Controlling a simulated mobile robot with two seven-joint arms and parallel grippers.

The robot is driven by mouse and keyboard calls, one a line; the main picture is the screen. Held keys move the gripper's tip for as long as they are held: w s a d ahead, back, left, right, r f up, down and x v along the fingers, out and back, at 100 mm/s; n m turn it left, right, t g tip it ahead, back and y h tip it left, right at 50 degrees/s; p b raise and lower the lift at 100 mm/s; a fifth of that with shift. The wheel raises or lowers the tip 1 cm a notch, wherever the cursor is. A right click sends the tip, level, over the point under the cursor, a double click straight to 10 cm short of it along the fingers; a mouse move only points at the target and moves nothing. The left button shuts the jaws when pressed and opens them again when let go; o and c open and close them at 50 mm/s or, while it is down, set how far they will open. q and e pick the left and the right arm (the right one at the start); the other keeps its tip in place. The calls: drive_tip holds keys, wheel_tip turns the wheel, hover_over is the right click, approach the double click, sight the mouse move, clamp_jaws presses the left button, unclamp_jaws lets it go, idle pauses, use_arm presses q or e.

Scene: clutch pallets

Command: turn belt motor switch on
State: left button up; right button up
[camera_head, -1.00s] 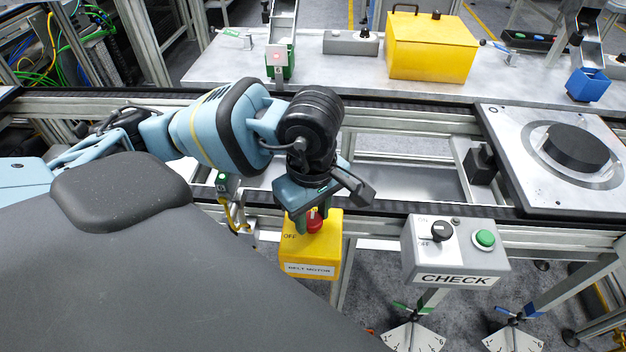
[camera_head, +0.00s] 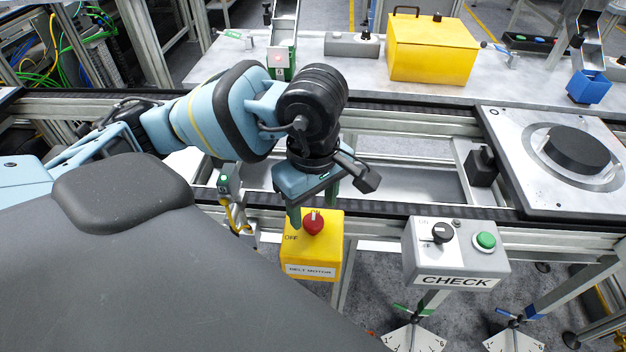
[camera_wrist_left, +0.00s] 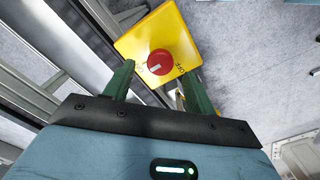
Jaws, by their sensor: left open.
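The yellow belt motor switch box (camera_head: 312,256) hangs at the near side of the conveyor frame, with a round red knob (camera_head: 313,223) on its top face and OFF printed left of the knob. My left gripper (camera_head: 312,203) is open and empty, just above and behind the knob. In the left wrist view the red knob (camera_wrist_left: 160,62) shows beyond and between the two green fingers, apart from them. Its white mark points left, away from the OFF print at its right. The left finger covers part of the yellow face (camera_wrist_left: 150,35). My right gripper is not in view.
A grey CHECK box (camera_head: 455,262) with a black knob and green button stands to the right. A plate with a black disc (camera_head: 577,148) lies on the conveyor at the right. A yellow case (camera_head: 432,50) stands on the back table. The space between both switch boxes is open.

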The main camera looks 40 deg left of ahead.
sight(313, 220)
use_arm(q)
drive_tip(key=shift+r, duration=2.4)
